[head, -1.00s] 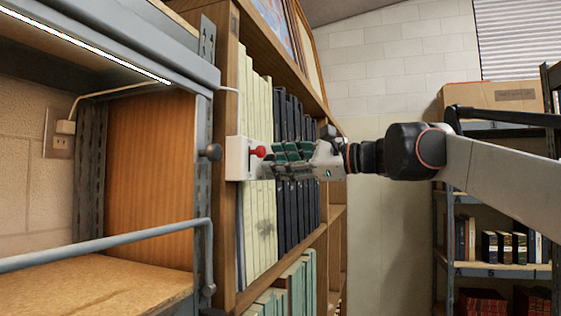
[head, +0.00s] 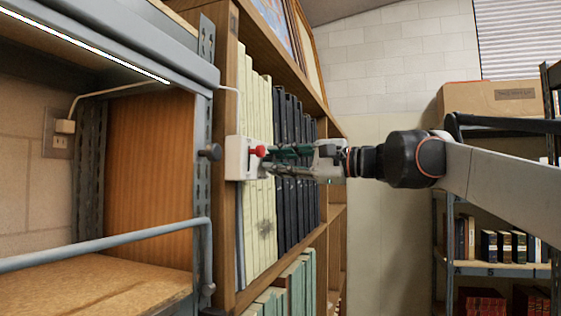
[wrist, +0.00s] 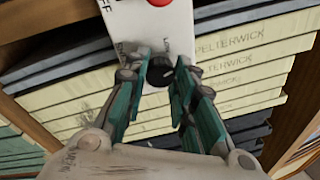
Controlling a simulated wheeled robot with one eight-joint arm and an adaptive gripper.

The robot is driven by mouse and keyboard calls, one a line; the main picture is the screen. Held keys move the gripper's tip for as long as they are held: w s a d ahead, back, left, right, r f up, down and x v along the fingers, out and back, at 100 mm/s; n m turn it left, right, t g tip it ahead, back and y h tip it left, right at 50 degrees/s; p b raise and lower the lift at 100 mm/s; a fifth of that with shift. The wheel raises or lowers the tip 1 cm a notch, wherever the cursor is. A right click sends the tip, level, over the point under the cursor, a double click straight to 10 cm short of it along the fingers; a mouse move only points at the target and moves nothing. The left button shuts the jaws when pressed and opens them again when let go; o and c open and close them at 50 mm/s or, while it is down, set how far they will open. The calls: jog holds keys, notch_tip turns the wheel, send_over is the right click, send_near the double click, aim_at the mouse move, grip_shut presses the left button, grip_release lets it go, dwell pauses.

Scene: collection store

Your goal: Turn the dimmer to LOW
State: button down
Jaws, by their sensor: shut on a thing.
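The dimmer is a white box (head: 234,158) on the bookcase's front upright, and it also shows in the wrist view (wrist: 150,22). It carries a red button (head: 259,151) and a black knob (wrist: 158,74). Small lettering lies on either side above the knob; the right word looks like LOW, the left is hard to read. My gripper (head: 272,160) is level with the box, and its green-padded fingers are shut on the knob in the wrist view (wrist: 163,68). The fingers hide the knob's sides, and I cannot read its setting.
Cream and dark binders (head: 259,215) stand in the bookcase just behind my gripper. A metal shelf with a rail (head: 120,238) is at the left, with a dark round knob (head: 210,152) on its post. Open space lies before the pale wall (head: 385,240).

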jog(key=shift+f+n+g+y, duration=0.15)
jog(key=shift+n+y, duration=0.1)
jog(key=shift+n, duration=1.75)
jog(key=shift+f+n+g+y, duration=0.15)
jog(key=shift+n+y, duration=0.1)
jog(key=shift+n, duration=1.75)
jog(key=shift+r, duration=0.1)
jog(key=c, duration=1.3)
grip_release()
jog(key=v, duration=1.2)
